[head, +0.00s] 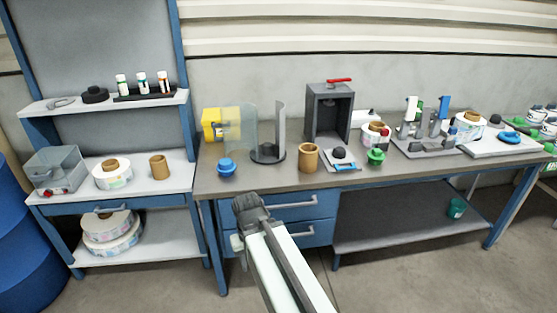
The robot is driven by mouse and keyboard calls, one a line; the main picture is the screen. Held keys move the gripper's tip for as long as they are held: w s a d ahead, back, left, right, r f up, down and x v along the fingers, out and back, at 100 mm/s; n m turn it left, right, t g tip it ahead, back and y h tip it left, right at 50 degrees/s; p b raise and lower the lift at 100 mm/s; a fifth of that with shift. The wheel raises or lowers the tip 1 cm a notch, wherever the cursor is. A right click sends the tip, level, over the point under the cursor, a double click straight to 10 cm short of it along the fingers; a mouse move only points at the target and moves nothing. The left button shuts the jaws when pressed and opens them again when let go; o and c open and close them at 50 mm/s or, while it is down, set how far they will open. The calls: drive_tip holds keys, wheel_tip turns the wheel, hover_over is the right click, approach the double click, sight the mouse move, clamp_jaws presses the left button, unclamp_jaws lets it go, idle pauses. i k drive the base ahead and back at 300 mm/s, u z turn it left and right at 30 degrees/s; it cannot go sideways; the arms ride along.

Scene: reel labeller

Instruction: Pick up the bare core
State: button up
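Two bare brown cores stand upright and empty of label. One bare core (309,157) is on the workbench, in front of the grey box. The other bare core (158,167) is on the left shelf unit, right of a label reel. My gripper (249,203) is at the dark end of my arm, in front of the workbench drawers and below the bench edge. It appears apart from both cores. Its fingers are not clear, so I cannot tell whether it is open or shut.
A blue knob (226,167), a clear curved guard (240,131) and a grey box (328,115) with a red handle stand near the bench core. A label reel (113,175) and a clear bin (55,168) share the shelf. Floor in front is clear.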

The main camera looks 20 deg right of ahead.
sight(308, 158)
drive_tip(key=u, duration=0.25)
drive_tip(key=i, duration=1)
drive_tip(key=z, duration=0.1)
